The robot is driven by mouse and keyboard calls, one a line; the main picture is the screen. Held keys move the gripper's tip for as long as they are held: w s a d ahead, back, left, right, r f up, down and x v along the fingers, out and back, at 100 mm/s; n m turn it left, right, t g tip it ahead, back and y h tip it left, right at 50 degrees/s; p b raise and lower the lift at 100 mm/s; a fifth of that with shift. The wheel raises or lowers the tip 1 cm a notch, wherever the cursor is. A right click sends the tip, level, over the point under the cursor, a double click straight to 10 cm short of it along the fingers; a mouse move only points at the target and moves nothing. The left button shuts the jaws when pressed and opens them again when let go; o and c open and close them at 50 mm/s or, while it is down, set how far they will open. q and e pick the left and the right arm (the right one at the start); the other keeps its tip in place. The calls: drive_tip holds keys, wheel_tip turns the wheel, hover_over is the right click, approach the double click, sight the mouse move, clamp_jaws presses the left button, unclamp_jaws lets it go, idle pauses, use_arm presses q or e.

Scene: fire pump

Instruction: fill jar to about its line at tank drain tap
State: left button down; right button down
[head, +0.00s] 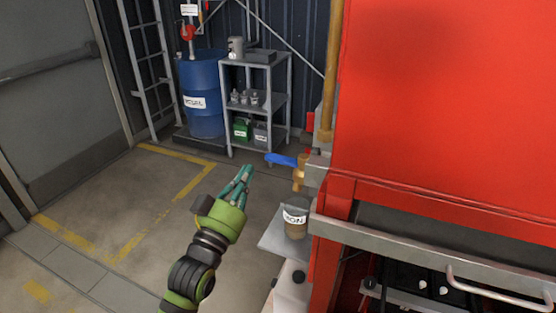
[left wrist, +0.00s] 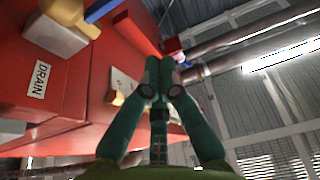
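The brass drain tap (head: 299,174) sticks out of a grey block on the red tank's left side. Its blue lever handle (head: 281,160) points left. The handle also shows at the top of the left wrist view (left wrist: 101,11). A brownish jar (head: 297,231) with a white label stands upright below the tap; I cannot tell its fill level or line. My left gripper (head: 246,170) is left of the tap and jar, apart from both. Its green fingers come together at the tips in the left wrist view (left wrist: 160,68), with nothing between them. My right gripper is out of view.
The jar stands on a small grey shelf (head: 270,240) beside the red tank (head: 450,100). A white DRAIN label (left wrist: 39,79) is on the red side. Behind are a blue drum (head: 203,120) and a grey rack (head: 256,72). The floor on the left is clear.

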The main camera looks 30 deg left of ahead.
use_arm(q)
wheel_tip(320, 180, up, 4)
drive_tip(key=p, duration=0.4)
hover_over(282, 160)
drive_tip(key=s+a, duration=0.2)
drive_tip(key=a, duration=0.2)
drive_tip(key=shift+d+f, duration=0.15)
drive_tip(key=shift+f, duration=1.05)
drive_tip(key=shift+d+f, duration=0.1)
drive_tip(key=shift+f, duration=1.05)
drive_tip(key=shift+a+f+n+y, duration=0.1)
drive_tip(key=shift+f+n+y, duration=0.35)
drive_tip(key=shift+n, duration=0.55)
wheel_tip(282, 160, down, 2)
drive_tip(key=n+y, duration=0.1)
drive_tip(key=n, duration=0.1)
drive_tip(key=n+y, duration=0.1)
drive_tip(key=n, duration=0.2)
drive_tip(key=shift+f+g, duration=0.15)
drive_tip(key=shift+g, duration=0.25)
drive_tip(key=shift+p, duration=0.3)
